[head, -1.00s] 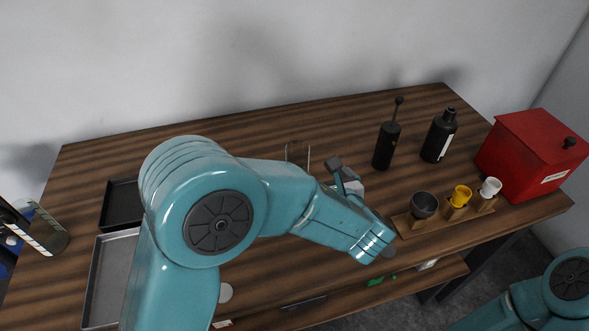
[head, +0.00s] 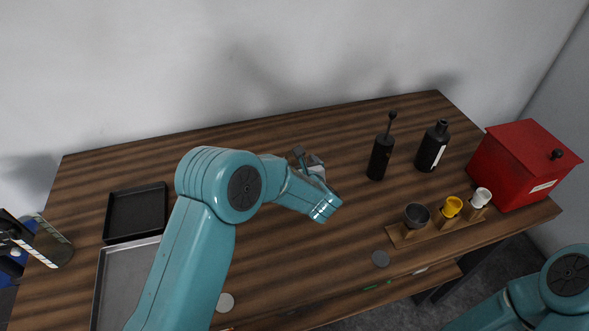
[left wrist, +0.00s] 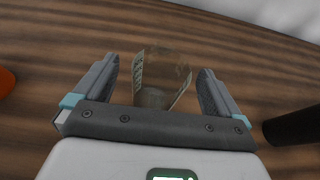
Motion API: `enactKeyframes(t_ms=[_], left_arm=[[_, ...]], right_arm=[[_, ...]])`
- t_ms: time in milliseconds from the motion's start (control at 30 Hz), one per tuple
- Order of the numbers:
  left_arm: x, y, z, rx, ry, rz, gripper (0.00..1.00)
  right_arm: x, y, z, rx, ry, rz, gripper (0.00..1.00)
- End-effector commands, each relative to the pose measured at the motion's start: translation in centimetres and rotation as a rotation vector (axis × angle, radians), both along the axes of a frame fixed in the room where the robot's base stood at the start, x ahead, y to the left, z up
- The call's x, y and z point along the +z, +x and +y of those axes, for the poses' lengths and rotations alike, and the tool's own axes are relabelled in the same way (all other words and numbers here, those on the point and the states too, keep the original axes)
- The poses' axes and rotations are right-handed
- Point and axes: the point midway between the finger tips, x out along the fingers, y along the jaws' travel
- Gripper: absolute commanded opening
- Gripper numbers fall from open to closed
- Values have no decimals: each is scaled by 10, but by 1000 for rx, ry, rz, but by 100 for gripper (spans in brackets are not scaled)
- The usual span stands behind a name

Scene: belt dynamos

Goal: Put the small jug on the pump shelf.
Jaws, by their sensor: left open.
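A small clear jug (left wrist: 162,78) with pale scale marks stands between the open fingers of my left gripper (left wrist: 158,85) in the left wrist view, with a gap on each side. In the head view my left gripper (head: 309,161) is over the back middle of the table, and it hides the jug there. A low board along the table's front (head: 415,286) may be the pump shelf; I cannot tell for certain. My right arm shows at the bottom right, but its gripper is out of view.
A black pump-like canister (head: 380,158), a black bottle (head: 433,148) and a red box (head: 520,165) stand right. A wooden rack (head: 400,237) holds a dark bowl and two cups. A black tray (head: 136,212) and a grey tray (head: 118,275) lie left. The middle front is mostly clear.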

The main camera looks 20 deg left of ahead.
Motion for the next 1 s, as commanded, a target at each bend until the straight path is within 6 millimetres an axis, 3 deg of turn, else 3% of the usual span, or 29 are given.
enactKeyframes(t_ms=[233, 267, 500, 533, 567, 833, 1000], left_arm=[[-2, 3, 1, -2, 1, -1, 98], [-2, 3, 1, -2, 1, -1, 92], [-1, 3, 1, -1, 1, -1, 14], [-1, 3, 1, -1, 1, -2, 12], [-1, 3, 1, -1, 1, -2, 4], [3, 3, 1, -1, 1, -3, 4], [26, 3, 1, 0, 0, -8, 4]], right_arm=[[0, 0, 0, 0, 0, 0, 43], [0, 0, 0, 0, 0, 0, 43], [0, 0, 0, 0, 0, 1, 43], [0, 0, 0, 0, 0, 1, 43], [0, 0, 0, 0, 0, 0, 43], [-1, 0, 0, 0, 0, 0, 43], [-6, 0, 0, 0, 0, 0, 43]])
